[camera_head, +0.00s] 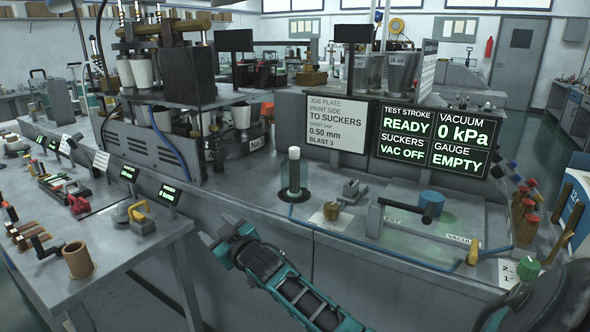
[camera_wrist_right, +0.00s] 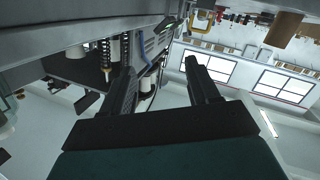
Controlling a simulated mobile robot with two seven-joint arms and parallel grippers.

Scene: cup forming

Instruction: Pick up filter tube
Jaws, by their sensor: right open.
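An upright tube with a white top and a dark green, glassy body (camera_head: 294,172) stands on the grey bench, in a small base; I take it to be the filter tube. My right gripper (camera_head: 218,230) is in front of the bench's front edge, to the left of and nearer than the tube, and apart from it. Its fingers are spread with nothing between them. In the right wrist view the two dark fingers (camera_wrist_right: 163,85) are also apart and empty; I cannot make out the tube there. My left gripper is not in view.
A side table (camera_head: 110,280) with small tools and a brown cup (camera_head: 77,260) stands at left. The cup machine (camera_head: 190,75) is behind it.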

